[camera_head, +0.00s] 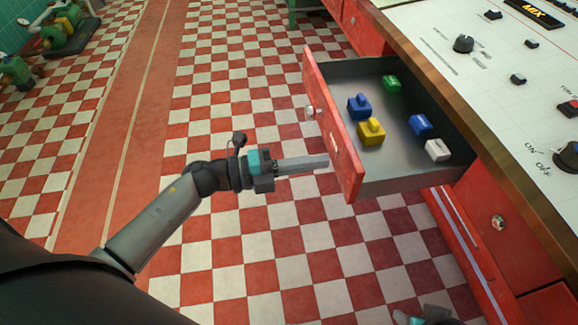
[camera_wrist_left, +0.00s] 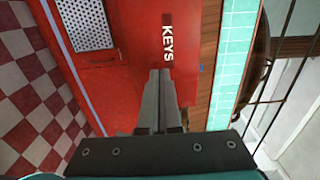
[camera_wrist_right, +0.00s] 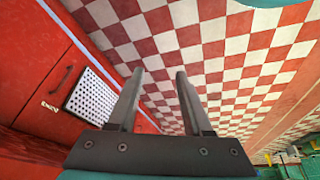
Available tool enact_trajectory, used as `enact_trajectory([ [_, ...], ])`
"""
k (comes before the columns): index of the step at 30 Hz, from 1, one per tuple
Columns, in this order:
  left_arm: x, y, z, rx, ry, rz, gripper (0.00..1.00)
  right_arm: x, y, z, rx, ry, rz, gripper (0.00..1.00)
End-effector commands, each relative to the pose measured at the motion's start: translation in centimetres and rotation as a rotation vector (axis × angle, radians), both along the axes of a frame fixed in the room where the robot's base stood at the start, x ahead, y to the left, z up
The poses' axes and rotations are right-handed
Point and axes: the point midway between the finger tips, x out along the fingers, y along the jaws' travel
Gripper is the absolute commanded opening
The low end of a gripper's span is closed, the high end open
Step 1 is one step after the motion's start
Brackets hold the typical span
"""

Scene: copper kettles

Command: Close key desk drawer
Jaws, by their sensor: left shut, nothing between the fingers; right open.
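The red desk drawer (camera_head: 334,130) is pulled well out from the desk, with several blue, yellow, green and white blocks inside it. Its front carries the label KEYS in the left wrist view (camera_wrist_left: 185,62). My left gripper (camera_head: 326,163) is shut with nothing between its fingers. Its tips are at the outer face of the drawer front, near its lower part; I cannot tell for sure whether they touch. In the left wrist view the fingertips (camera_wrist_left: 160,72) lie just beside the label. My right gripper (camera_wrist_right: 155,72) is open and empty over the floor.
The desk top (camera_head: 480,60) with knobs and switches overhangs the drawer on the right. Another red drawer front with a round knob (camera_head: 498,222) is below. The checkered floor (camera_head: 240,90) left of the drawer is clear. Green machines (camera_head: 60,32) stand far off at the upper left.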

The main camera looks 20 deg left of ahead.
Motion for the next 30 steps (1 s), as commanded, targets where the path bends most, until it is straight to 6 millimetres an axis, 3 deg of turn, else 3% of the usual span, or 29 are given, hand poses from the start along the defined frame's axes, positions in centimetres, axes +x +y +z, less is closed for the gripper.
enact_trajectory([
  [6,0.8,-1.1,0.0,-0.001,0.000,0.000,0.00,0.0,0.0,0.8,0.001,-0.011,0.000,0.50],
  [22,1.3,-1.7,0.1,-0.001,0.000,0.001,0.00,0.0,0.0,1.0,0.002,-0.013,-0.001,0.50],
  [26,2.1,-3.1,0.2,-0.002,-0.001,0.000,0.00,0.0,0.0,0.7,0.001,-0.011,-0.001,0.50],
  [30,3.8,-5.5,0.3,-0.003,-0.001,0.001,0.00,0.0,0.1,-0.9,-0.001,0.012,0.001,0.50],
])
